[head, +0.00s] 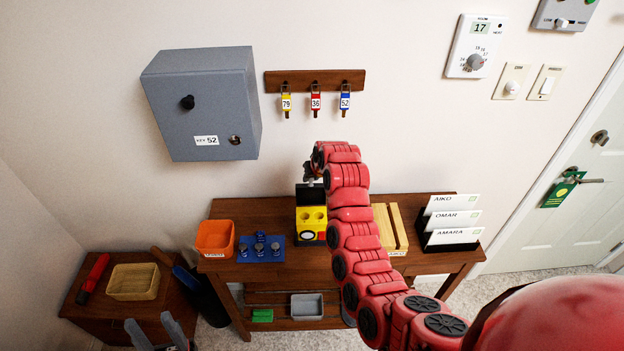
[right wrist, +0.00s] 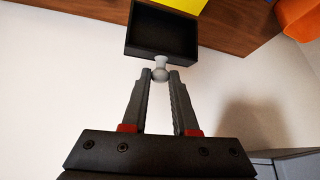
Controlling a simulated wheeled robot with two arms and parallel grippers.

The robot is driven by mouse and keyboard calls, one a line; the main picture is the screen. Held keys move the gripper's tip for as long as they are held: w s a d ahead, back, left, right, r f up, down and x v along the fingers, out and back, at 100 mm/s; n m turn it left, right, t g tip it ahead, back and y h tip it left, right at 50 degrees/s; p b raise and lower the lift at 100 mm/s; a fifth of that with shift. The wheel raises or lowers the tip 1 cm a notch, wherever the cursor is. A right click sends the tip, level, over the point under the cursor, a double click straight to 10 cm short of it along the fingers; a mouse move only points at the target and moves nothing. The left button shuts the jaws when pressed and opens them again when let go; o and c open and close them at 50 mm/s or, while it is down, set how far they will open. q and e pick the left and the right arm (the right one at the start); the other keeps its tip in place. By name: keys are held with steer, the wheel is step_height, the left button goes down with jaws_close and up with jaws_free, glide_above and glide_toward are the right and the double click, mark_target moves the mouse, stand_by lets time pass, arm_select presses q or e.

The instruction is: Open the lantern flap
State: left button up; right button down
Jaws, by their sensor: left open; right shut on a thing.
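The yellow lantern (head: 311,222) stands on the wooden table, with round shapes on its upper part and a black-and-white front. Its black flap (head: 310,194) is raised at the back of the lantern; in the right wrist view the flap (right wrist: 162,32) is a hollow black box with a grey knob (right wrist: 160,68). My right gripper (right wrist: 160,78) is shut on this knob. In the head view the right gripper is above the lantern, partly hidden by my red arm. My left gripper (head: 155,331) is open and empty at the lower left, far from the lantern.
On the table (head: 275,212) are an orange bin (head: 215,238), a blue tray (head: 261,249), a slotted wooden block (head: 397,228) and a card rack (head: 450,237). A grey key cabinet (head: 202,103) and key rack (head: 315,78) hang behind. A side cabinet holds a basket (head: 134,282).

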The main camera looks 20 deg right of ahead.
steer(key=shift+s+a+f+t+b, duration=0.15)
steer(key=shift+s+f+t+b, duration=0.2)
steer(key=shift+b, duration=0.3)
steer(key=shift+s+r+t+b, duration=0.25)
steer(key=shift+s+r+b, duration=0.05)
steer(key=shift+s+b, duration=0.1)
steer(key=c, duration=0.7)
jaws_free()
steer(key=shift+r, duration=0.2)
